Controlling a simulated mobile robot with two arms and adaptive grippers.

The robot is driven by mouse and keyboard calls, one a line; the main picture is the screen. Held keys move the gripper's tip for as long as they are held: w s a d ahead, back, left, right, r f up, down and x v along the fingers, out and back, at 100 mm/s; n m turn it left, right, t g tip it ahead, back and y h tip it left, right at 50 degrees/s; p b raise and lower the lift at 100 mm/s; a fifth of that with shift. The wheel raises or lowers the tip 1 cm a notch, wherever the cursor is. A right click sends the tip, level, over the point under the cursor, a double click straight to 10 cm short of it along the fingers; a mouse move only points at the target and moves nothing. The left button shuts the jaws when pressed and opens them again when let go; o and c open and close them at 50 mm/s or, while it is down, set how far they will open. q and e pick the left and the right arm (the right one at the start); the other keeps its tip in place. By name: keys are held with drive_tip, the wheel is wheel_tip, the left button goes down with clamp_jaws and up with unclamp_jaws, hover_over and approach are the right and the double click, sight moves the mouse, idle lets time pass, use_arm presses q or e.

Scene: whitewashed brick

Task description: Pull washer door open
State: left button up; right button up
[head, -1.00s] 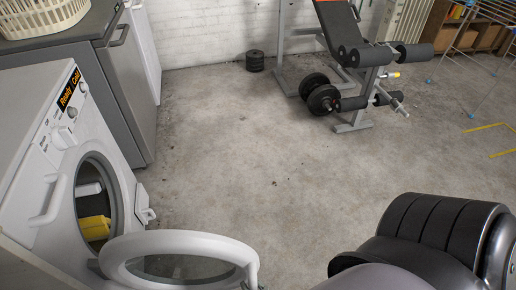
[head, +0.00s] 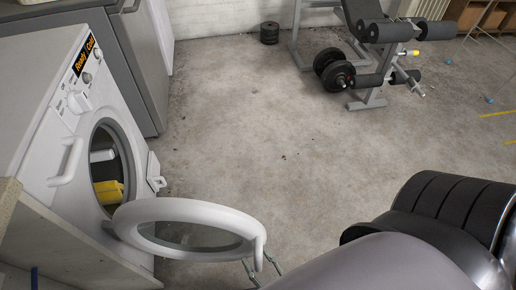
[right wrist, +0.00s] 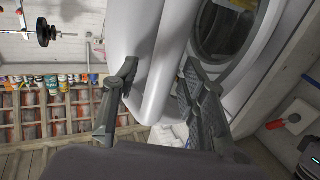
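The white washer (head: 52,130) stands at the left in the head view. Its round door (head: 178,207) is swung wide open, standing out from the dark drum opening, where something yellow shows. My right gripper (head: 262,268) is at the door's free edge, low in the head view and partly hidden by my own arm. In the right wrist view my right gripper (right wrist: 158,92) is open, its fingers on either side of the door's white rim (right wrist: 155,60). I cannot tell whether they touch it. My left gripper is not in view.
A grey appliance (head: 135,65) stands beyond the washer. A weight bench (head: 372,65) with dumbbells (head: 333,72) and stacked weight plates (head: 269,32) is at the back. The concrete floor (head: 270,130) between is clear. A pale worktop edge (head: 60,235) is at the lower left.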

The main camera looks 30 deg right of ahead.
drive_tip(key=s, duration=1.2)
drive_tip(key=shift+d, duration=0.1)
idle(0.4)
